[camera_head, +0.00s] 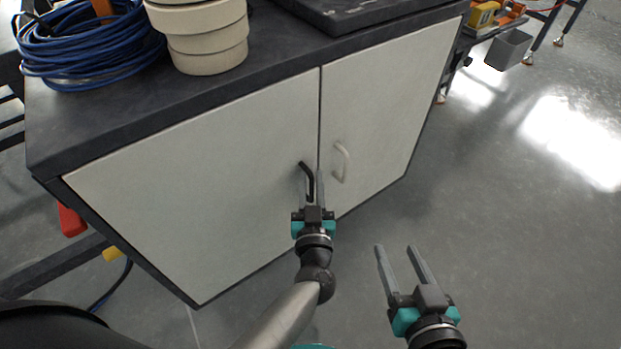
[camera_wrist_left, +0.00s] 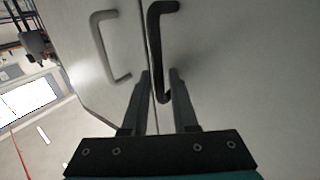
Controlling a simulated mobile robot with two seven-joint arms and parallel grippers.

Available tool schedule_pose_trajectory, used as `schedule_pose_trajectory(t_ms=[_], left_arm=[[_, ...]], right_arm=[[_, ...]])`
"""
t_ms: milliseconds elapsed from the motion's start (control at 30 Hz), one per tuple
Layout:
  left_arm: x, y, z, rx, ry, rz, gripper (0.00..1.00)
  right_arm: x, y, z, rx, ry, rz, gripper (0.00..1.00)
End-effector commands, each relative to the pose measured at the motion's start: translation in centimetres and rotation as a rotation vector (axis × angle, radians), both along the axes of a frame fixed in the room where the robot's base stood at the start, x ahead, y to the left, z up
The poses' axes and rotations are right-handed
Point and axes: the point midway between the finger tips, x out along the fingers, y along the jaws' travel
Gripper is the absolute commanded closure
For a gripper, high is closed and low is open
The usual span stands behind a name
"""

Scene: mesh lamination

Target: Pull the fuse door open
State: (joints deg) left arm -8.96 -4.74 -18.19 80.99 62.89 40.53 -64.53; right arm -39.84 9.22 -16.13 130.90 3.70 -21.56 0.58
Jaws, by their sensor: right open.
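A cabinet has two pale doors, both shut. The left door (camera_head: 200,160) has a black handle (camera_head: 308,180) near the seam, and the right door (camera_head: 380,110) has a light handle (camera_head: 342,162). My left gripper (camera_head: 313,190) is open at the black handle. In the left wrist view, the black handle (camera_wrist_left: 155,45) reaches down between the fingers (camera_wrist_left: 161,85), which stand apart. Whether either finger touches it, I cannot tell. The light handle (camera_wrist_left: 104,45) lies left of the fingers there. My right gripper (camera_head: 397,248) is open and empty, away from the cabinet over the floor.
The dark cabinet top (camera_head: 290,55) carries a blue cable coil (camera_head: 85,50), pale stacked round containers (camera_head: 205,40) and a dark slab (camera_head: 365,12). A grey bin (camera_head: 508,48) stands at the upper right. The floor (camera_head: 510,210) to the right is clear.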

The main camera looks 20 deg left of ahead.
Motion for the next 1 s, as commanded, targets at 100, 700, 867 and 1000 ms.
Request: schedule_pose_trajectory(t_ms=[100, 700, 867, 1000], left_arm=[[0.01, -0.02, 0.03, -0.001, 0.000, 0.000, 0.73], [0.00, 0.01, -0.01, 0.000, 0.000, 0.000, 1.00], [-0.01, 0.02, -0.02, 0.000, 0.000, 0.000, 1.00], [-0.01, 0.03, -0.02, 0.000, 0.000, 0.000, 1.00]], right_arm=[[-0.02, 0.01, -0.01, 0.000, 0.001, 0.000, 0.43], [-0.02, -0.01, -0.03, -0.001, 0.002, 0.001, 0.43], [-0.02, -0.01, -0.03, -0.002, 0.002, 0.001, 0.43], [-0.02, -0.01, -0.03, -0.002, 0.002, 0.001, 0.43]])
